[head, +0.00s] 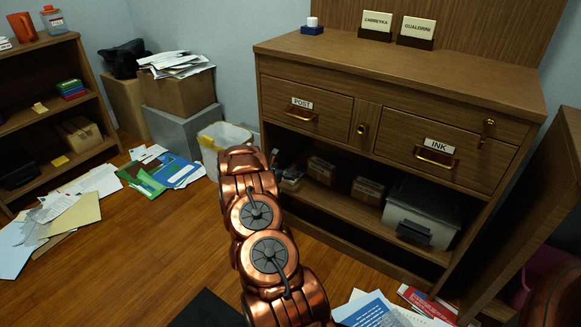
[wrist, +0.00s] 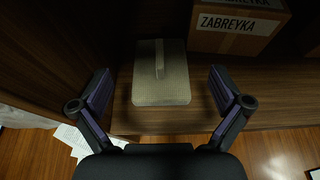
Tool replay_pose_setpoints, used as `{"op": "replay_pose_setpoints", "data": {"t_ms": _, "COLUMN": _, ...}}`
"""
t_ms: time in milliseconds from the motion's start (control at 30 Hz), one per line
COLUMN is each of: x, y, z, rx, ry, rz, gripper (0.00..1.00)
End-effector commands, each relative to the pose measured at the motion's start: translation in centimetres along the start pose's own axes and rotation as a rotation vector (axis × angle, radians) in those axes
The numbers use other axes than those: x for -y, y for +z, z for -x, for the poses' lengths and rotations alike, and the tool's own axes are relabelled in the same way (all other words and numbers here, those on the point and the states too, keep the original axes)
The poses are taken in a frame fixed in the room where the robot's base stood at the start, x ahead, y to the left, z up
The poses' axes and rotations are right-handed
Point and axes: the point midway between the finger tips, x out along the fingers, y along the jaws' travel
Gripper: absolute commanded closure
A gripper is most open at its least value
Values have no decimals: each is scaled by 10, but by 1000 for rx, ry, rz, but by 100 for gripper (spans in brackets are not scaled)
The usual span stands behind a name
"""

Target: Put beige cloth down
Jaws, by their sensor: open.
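In the wrist view, the beige cloth (wrist: 160,96) lies flat on a wooden shelf (wrist: 200,122). It looks like a rectangular woven pad with a narrow upright strip across its far part. My gripper (wrist: 161,88) is open, with one finger on each side of the cloth and a visible gap at both sides. In the head view, my arm reaches toward the left end of the cabinet's open shelf and hides most of the gripper. The cloth cannot be made out there.
A cardboard box (wrist: 238,28) labelled ZABREYKA stands just beyond the cloth to the right. The wooden cabinet (head: 400,90) has POST and INK drawers above the shelf. A clear bin (head: 422,215) sits at the shelf's right. Papers (head: 165,172) litter the floor at left.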

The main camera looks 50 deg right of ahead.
Motion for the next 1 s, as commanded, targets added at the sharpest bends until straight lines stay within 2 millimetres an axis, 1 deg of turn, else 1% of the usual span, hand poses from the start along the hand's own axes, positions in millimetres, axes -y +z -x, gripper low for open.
{"op": "replay_pose_setpoints", "data": {"t_ms": 33, "x": -2, "y": 2, "z": 9, "rx": 0, "ry": 3, "rz": 2, "gripper": 0}}
{"op": "replay_pose_setpoints", "data": {"t_ms": 200, "x": -2, "y": 3, "z": 28, "rx": 2, "ry": 3, "rz": 0, "gripper": 0}}
{"op": "replay_pose_setpoints", "data": {"t_ms": 333, "x": -1, "y": 2, "z": 36, "rx": 3, "ry": 1, "rz": 0, "gripper": 0}}
{"op": "replay_pose_setpoints", "data": {"t_ms": 500, "x": -1, "y": 1, "z": 38, "rx": 3, "ry": 2, "rz": 0, "gripper": 0}}
{"op": "replay_pose_setpoints", "data": {"t_ms": 567, "x": -3, "y": 2, "z": 40, "rx": 0, "ry": 8, "rz": 5, "gripper": 0}}
{"op": "replay_pose_setpoints", "data": {"t_ms": 633, "x": -11, "y": 3, "z": 45, "rx": -9, "ry": 29, "rz": 26, "gripper": 0}}
{"op": "replay_pose_setpoints", "data": {"t_ms": 667, "x": -16, "y": 3, "z": 48, "rx": -16, "ry": 45, "rz": 43, "gripper": 0}}
{"op": "replay_pose_setpoints", "data": {"t_ms": 767, "x": -43, "y": 9, "z": 69, "rx": -45, "ry": 129, "rz": 129, "gripper": 0}}
{"op": "replay_pose_setpoints", "data": {"t_ms": 800, "x": -58, "y": 11, "z": 82, "rx": -60, "ry": 176, "rz": 179, "gripper": 0}}
{"op": "replay_pose_setpoints", "data": {"t_ms": 867, "x": -80, "y": 12, "z": 105, "rx": -82, "ry": 257, "rz": 272, "gripper": 0}}
{"op": "replay_pose_setpoints", "data": {"t_ms": 900, "x": -95, "y": 14, "z": 122, "rx": -94, "ry": 317, "rz": 338, "gripper": 0}}
{"op": "replay_pose_setpoints", "data": {"t_ms": 967, "x": -115, "y": 16, "z": 148, "rx": -103, "ry": 403, "rz": 437, "gripper": 0}}
{"op": "replay_pose_setpoints", "data": {"t_ms": 1000, "x": -127, "y": 16, "z": 167, "rx": -109, "ry": 464, "rz": 505, "gripper": 0}}
